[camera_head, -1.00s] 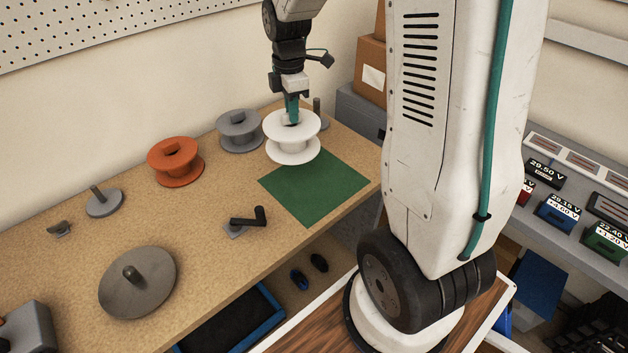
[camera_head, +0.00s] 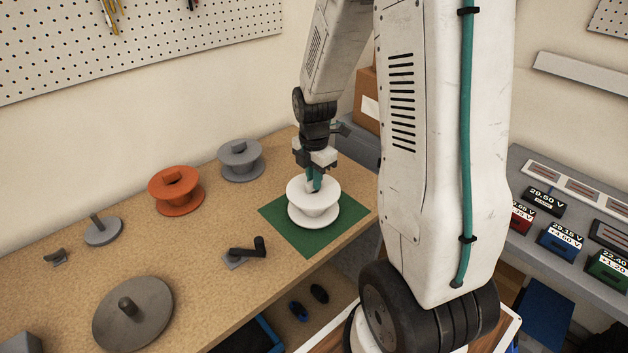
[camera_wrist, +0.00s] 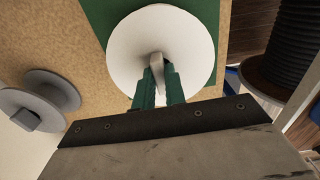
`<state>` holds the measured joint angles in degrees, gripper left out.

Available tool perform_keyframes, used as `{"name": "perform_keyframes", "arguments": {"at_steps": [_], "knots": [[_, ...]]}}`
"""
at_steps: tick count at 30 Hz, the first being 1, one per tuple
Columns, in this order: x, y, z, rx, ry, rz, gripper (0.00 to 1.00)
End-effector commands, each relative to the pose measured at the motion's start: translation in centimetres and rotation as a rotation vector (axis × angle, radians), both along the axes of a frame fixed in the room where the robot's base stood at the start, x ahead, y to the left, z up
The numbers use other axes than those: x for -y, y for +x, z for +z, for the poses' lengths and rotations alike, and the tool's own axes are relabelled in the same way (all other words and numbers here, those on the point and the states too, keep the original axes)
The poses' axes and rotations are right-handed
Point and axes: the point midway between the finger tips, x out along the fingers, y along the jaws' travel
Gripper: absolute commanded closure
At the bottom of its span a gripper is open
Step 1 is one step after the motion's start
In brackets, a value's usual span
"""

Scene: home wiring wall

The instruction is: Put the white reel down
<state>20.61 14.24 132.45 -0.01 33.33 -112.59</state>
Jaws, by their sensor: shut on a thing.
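The white reel (camera_head: 314,214) is upright over the green mat (camera_head: 285,229) on the workbench. Its lower flange looks to be at or very near the mat; I cannot tell whether it touches. My gripper (camera_head: 315,184) comes down from above, its teal fingers shut on the reel's top hub. In the wrist view my gripper (camera_wrist: 158,82) pinches the pale tab at the middle of the white reel (camera_wrist: 130,50), and part of the green mat (camera_wrist: 97,15) shows around the flange.
A grey reel (camera_head: 241,160) and an orange reel (camera_head: 175,190) stand to the left. A crank handle (camera_head: 247,251) lies near the bench's front edge. A grey disc with a peg (camera_head: 133,315) and a small spindle base (camera_head: 102,230) are further left. Bare bench lies between them.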

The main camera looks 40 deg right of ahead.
Motion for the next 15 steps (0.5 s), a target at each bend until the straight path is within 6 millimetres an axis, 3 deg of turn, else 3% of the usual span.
{"name": "perform_keyframes", "arguments": {"at_steps": [2,12,13,15], "knots": [[-0.01,-0.02,-0.79,-0.001,0.0,0.0,1.0],[0.0,0.01,-1.1,0.0,0.0,0.0,1.0],[0.0,0.01,-1.11,0.0,0.0,0.0,0.82],[0.0,0.01,-1.08,0.0,0.0,0.0,0.66]]}}
